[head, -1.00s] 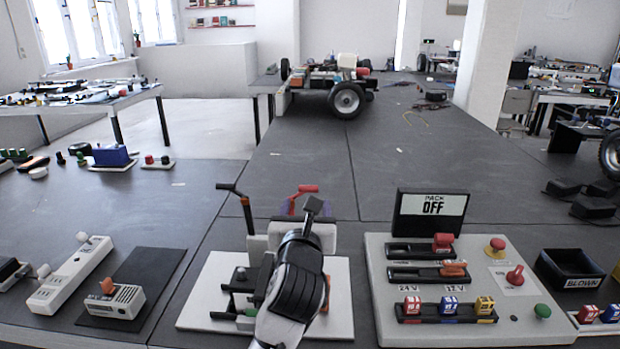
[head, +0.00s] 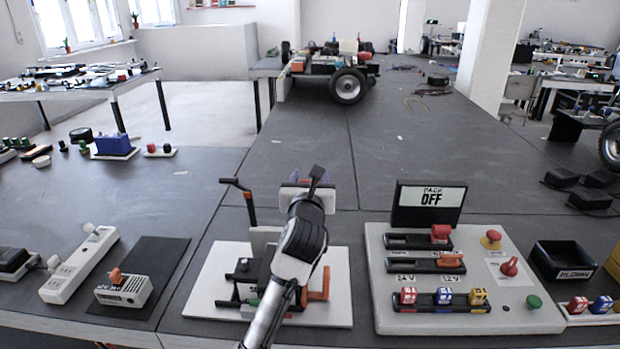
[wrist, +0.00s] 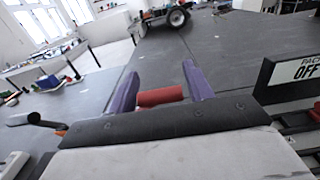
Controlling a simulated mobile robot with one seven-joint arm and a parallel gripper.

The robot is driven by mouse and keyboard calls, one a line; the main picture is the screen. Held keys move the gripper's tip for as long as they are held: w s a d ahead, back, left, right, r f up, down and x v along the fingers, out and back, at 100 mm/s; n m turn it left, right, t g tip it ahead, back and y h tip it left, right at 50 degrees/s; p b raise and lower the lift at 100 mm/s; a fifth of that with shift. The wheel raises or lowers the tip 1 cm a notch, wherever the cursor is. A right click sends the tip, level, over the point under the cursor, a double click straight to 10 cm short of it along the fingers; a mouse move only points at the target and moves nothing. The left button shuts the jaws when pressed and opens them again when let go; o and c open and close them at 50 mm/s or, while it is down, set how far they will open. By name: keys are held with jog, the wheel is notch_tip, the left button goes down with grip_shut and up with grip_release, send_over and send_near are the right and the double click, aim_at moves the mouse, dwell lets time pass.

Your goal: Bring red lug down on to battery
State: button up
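A red bar (wrist: 160,96), which looks like the red lug's handle, lies crosswise between my gripper's two purple fingers in the wrist view. My gripper (wrist: 161,88) is open. Small gaps seem to show at the bar's ends, though contact is hard to judge. A dark block (head: 247,268), probably the battery, sits on the plate, partly behind my arm. An orange bracket (head: 318,288) stands right of my arm.
A lever with a black grip and orange band (head: 249,208) stands just left of my gripper. To the right is a control panel (head: 385,320) with a display (head: 430,203) reading OFF. A charger-like box (head: 124,288) is at left.

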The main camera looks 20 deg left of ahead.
grip_shut()
jog(key=shift+f, duration=0.1)
jog(key=shift+s+b, duration=0.1)
jog(key=shift+b, duration=0.4)
